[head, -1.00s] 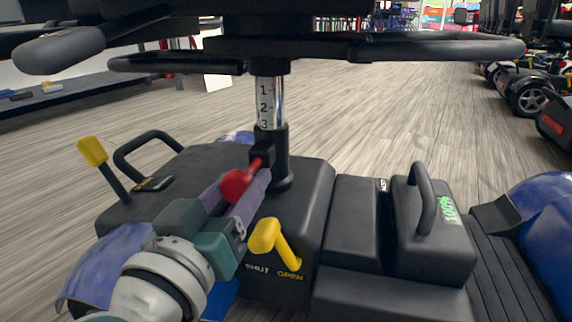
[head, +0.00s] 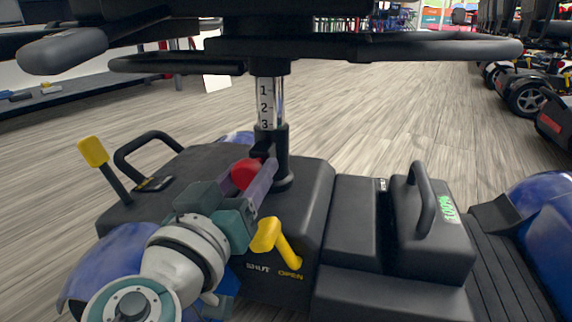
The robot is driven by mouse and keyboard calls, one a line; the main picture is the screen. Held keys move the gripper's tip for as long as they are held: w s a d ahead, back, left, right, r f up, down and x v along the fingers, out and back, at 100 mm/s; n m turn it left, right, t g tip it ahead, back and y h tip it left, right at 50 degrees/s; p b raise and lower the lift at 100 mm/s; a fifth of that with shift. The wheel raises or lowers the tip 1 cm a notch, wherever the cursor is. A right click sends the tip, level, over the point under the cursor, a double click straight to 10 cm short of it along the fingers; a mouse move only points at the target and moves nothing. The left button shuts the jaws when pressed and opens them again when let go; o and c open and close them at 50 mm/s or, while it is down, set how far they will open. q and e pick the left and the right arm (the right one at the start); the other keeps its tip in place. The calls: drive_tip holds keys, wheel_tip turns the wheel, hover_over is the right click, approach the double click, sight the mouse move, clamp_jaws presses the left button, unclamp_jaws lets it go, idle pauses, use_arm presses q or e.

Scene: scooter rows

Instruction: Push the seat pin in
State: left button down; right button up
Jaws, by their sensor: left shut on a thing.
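The seat pin is the red knob (head: 246,174) at the seat post, in the middle of the head view. My left gripper (head: 259,178) is shut on the red knob, with its fingers on both sides of it. The knob sits close to the black collar (head: 281,158) at the foot of the post; its shaft is hidden. My right gripper is not in view.
A yellow lever (head: 273,240) marked SHUT and OPEN is right below my left gripper. A yellow-topped lever (head: 93,152) stands at left. A battery box with a handle (head: 424,205) is at right. Other scooters (head: 530,90) stand far right.

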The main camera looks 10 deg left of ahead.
use_arm(q)
drive_tip(key=shift+w+f, duration=0.1)
drive_tip(key=shift+w, duration=0.2)
drive_tip(key=shift+s, duration=0.1)
drive_tip(key=c, duration=0.6)
unclamp_jaws()
drive_tip(key=shift+c, duration=0.2)
drive_tip(key=o, duration=0.4)
drive_tip(key=shift+w, duration=0.2)
drive_tip(key=shift+c, duration=0.2)
drive_tip(key=s+p, duration=0.1)
drive_tip(key=s, duration=0.9)
drive_tip(key=shift+a, duration=0.25)
